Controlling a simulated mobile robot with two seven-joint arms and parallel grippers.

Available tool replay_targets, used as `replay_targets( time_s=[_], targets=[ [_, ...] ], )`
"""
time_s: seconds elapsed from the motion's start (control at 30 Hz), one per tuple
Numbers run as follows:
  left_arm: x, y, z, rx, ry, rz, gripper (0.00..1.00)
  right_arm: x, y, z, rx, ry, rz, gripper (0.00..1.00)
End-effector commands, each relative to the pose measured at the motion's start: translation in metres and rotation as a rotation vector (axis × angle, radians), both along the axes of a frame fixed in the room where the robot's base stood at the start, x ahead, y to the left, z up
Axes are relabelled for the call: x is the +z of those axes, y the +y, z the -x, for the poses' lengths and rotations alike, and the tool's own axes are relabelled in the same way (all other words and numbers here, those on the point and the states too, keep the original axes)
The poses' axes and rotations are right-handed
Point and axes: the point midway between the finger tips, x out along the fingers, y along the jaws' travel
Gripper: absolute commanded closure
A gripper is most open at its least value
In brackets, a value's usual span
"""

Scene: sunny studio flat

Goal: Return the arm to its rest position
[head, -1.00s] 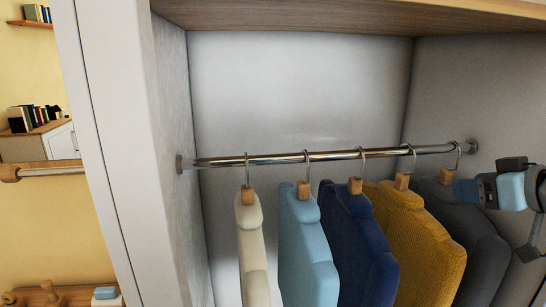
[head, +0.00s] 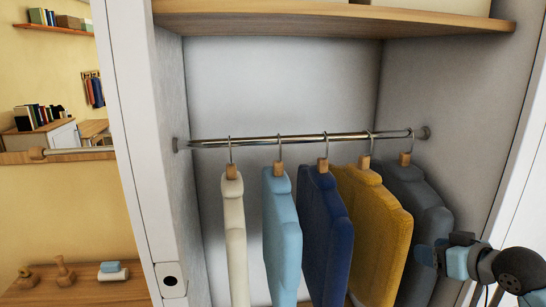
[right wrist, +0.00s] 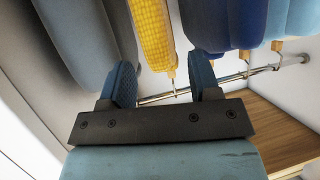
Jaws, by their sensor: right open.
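My right gripper (head: 424,254) is in the head view at the lower right, in front of the dark grey garment (head: 428,200) and apart from the rail. In the right wrist view its two blue fingers (right wrist: 163,82) are spread with nothing held between them. The metal rail (head: 300,139) crosses the wardrobe. From left to right it carries a cream garment (head: 234,235), a light blue one (head: 283,240), a navy one (head: 327,240) and a mustard one (head: 380,230), then the dark grey one. My left gripper is not in view.
A wooden shelf (head: 340,18) runs above the rail. The wardrobe's white left side panel (head: 140,150) and right wall (head: 470,100) bound the space. Left of it, a wooden surface (head: 75,290) holds small wooden items and folded cloths. The space in front of the rail's left part looks clear.

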Motion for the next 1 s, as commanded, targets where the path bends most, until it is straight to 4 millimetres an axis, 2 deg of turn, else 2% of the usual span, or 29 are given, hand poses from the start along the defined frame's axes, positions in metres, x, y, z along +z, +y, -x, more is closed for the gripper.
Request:
replay_targets(
  time_s=[0.03, 0.17, 0.2, 0.3, 0.4, 0.5, 0.6, 0.7, 0.8, 1.0],
  targets=[
    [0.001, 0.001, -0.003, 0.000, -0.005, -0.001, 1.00, -0.038, 0.008, 0.004, -0.004, 0.023, -0.013, 0.43],
    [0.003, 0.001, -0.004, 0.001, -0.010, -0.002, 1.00, -0.129, 0.032, 0.025, -0.019, 0.051, -0.013, 0.43],
    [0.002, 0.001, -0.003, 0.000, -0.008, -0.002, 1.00, -0.157, 0.042, 0.035, -0.022, 0.058, -0.010, 0.43],
    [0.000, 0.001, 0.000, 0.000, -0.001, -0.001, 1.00, -0.221, 0.068, 0.068, -0.027, 0.081, 0.004, 0.43],
    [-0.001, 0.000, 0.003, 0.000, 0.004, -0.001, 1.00, -0.277, 0.097, 0.110, -0.026, 0.102, 0.025, 0.43],
    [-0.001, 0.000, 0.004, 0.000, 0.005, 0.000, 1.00, -0.319, 0.127, 0.153, -0.020, 0.118, 0.048, 0.43],
    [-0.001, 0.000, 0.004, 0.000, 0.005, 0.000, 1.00, -0.347, 0.153, 0.189, -0.010, 0.129, 0.067, 0.43],
    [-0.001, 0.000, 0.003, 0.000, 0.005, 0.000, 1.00, -0.361, 0.171, 0.214, -0.001, 0.132, 0.081, 0.43],
    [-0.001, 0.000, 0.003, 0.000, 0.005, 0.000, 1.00, -0.368, 0.180, 0.226, 0.004, 0.134, 0.088, 0.43],
    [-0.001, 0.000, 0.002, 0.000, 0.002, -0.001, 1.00, -0.369, 0.182, 0.229, 0.006, 0.132, 0.094, 0.43]
  ],
)
